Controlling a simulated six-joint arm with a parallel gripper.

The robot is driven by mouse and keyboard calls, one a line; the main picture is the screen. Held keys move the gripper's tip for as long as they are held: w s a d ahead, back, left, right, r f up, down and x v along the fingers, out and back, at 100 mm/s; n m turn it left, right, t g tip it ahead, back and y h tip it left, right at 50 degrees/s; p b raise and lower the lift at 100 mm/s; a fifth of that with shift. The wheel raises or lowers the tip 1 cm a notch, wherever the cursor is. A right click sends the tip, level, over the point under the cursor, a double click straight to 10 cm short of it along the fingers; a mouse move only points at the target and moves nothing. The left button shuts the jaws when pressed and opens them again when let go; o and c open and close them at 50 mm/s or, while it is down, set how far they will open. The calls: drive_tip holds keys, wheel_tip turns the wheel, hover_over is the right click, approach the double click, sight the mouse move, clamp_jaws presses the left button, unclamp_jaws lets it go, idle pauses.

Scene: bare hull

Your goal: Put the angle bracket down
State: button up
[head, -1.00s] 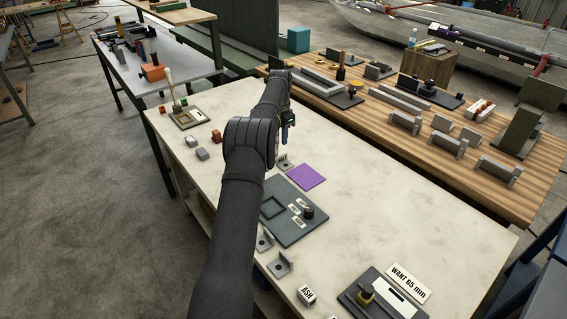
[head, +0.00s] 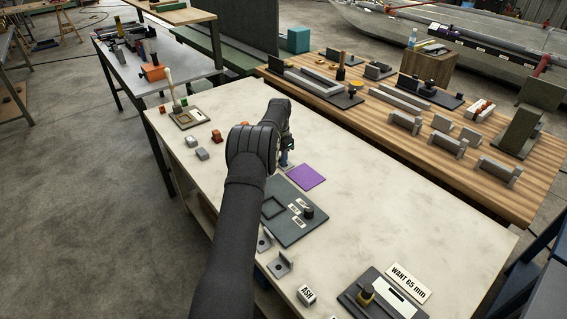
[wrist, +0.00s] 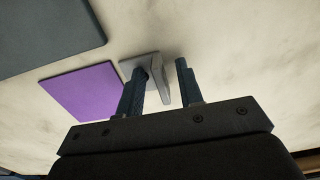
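A grey angle bracket (wrist: 162,84) rests on the pale bench top beside the purple square (wrist: 82,92), just off its edge. In the wrist view its upright flange stands between my two fingers, nearer the left one, with a clear gap to the right one. My gripper (wrist: 161,70) is open, and its left finger hides part of the bracket's base. In the head view my gripper (head: 285,158) is low over the bench at the left of the purple square (head: 306,177); it and my arm hide most of the bracket there.
A dark plate with a square recess (head: 290,222) lies in front of the purple square. Two more grey brackets (head: 279,264) (head: 265,241), an ASH block (head: 306,295) and a dark fixture (head: 378,298) are nearer. The bench's right side is clear.

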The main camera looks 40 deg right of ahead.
clamp_jaws()
drive_tip(key=shift+r, duration=0.15)
